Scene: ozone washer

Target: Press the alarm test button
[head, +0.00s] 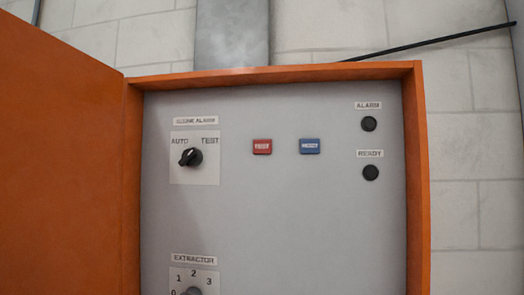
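A red rectangular button (262,147) with a small white label, too blurred to read for certain, sits on the grey panel (280,220) in the upper middle. A blue rectangular button (309,146) with its own blurred label is just to its right. At the left is a black rotary knob (190,157) under an "OZONE ALARM" label, between the marks AUTO and TEST; its white pointer leans toward AUTO. At the right, a round dark lamp (368,124) is labelled ALARM and appears unlit. My gripper is not in view.
The panel sits inside an orange cabinet frame (418,200). The orange door (60,150) stands open at the left. A dark READY lamp (371,173) is below the ALARM lamp. An EXTRACTOR dial (193,291) is cut off at the bottom. The space before the buttons is clear.

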